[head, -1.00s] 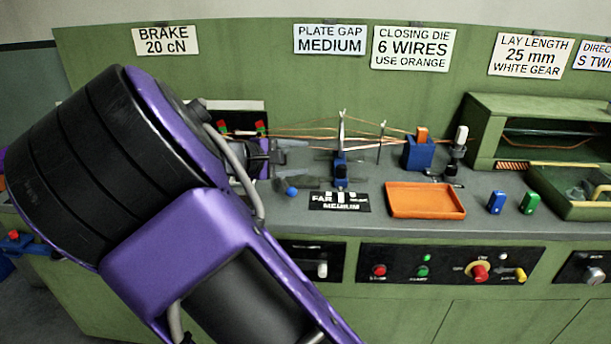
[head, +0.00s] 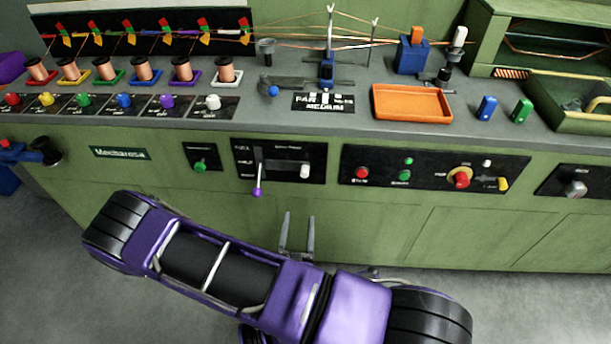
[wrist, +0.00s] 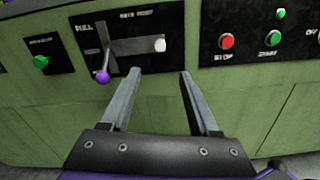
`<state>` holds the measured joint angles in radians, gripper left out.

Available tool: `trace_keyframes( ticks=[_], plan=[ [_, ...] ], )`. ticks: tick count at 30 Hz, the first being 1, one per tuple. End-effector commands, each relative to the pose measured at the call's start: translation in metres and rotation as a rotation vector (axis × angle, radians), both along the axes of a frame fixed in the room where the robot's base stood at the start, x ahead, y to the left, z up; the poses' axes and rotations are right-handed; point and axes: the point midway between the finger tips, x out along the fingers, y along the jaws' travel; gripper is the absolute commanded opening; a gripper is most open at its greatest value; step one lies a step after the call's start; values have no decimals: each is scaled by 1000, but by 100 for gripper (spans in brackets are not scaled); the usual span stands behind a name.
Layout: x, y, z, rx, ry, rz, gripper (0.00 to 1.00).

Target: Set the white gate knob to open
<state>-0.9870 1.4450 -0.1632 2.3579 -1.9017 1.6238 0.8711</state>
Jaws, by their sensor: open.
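A white knob (head: 212,102) is at the right end of a row of coloured knobs on black plates, below the copper spools in the head view. Its plate text is too small to read, so its setting is unclear. Another white knob (head: 304,171) is on the front panel, right of a purple-tipped lever (head: 257,191). The same front knob shows in the wrist view (wrist: 160,45), just beyond the fingertips. My gripper (head: 299,218) is open and empty in front of the cabinet, below that panel. In the wrist view my gripper (wrist: 160,74) has its fingers apart.
A button panel (head: 430,170) lies right of the lever panel. A green knob (head: 199,167) is to its left. On the bench are an orange tray (head: 412,118), a blue ball (head: 273,91) and several copper spools. The floor before the cabinet is open.

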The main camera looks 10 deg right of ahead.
Motion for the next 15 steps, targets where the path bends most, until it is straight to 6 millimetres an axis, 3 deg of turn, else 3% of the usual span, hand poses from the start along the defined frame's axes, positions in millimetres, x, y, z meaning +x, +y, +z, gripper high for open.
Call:
trace_keyframes(
  ticks=[15],
  plan=[
    [106,-35,0,0,-7,-4,62]
  ],
)
